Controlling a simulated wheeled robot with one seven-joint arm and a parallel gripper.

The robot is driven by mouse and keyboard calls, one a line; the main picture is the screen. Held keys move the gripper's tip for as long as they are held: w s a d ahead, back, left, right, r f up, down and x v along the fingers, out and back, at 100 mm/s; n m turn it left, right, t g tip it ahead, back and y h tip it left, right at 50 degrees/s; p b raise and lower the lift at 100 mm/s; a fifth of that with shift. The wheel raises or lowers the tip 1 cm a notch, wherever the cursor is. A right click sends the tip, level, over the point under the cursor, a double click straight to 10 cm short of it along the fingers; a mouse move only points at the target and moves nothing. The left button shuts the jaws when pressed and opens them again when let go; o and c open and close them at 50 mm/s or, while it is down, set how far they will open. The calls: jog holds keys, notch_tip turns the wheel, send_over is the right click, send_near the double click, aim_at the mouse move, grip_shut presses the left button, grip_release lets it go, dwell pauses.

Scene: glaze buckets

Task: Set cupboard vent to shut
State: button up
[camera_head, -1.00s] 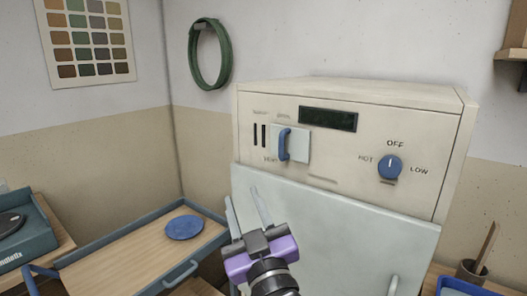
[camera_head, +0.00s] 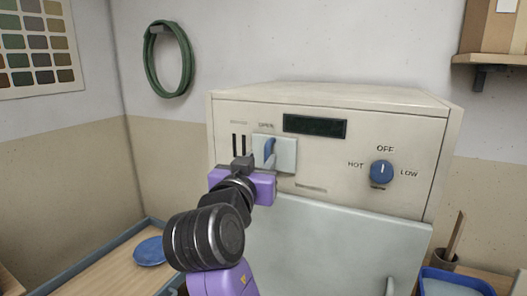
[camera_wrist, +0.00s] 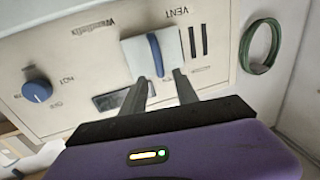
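The cupboard vent control is a pale plate (camera_head: 288,154) with a blue handle (camera_head: 269,152) on the cupboard's cream front panel, left of the dark display. A label reading OPEN stands just above it. My gripper (camera_head: 243,168) is close in front of the plate's lower left and hides that part of the panel; its fingers are mostly hidden there. In the wrist view, which is turned upside down, the blue handle (camera_wrist: 155,54) shows just beyond my gripper's fingertips (camera_wrist: 163,75). The fingers are apart, with nothing seen held between them.
A blue knob (camera_head: 381,173) marked OFF, HOT and LOW is right of the vent. The pale door (camera_head: 340,240) lies below the panel. A tray with a blue disc (camera_head: 150,251) is at lower left. A green hose loop (camera_head: 168,60) hangs on the wall.

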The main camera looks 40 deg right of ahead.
aim_at(266, 151)
jog(key=shift+p+x, duration=0.6)
jog(key=shift+x, duration=2.45)
grip_shut()
jog(key=shift+a, duration=0.1)
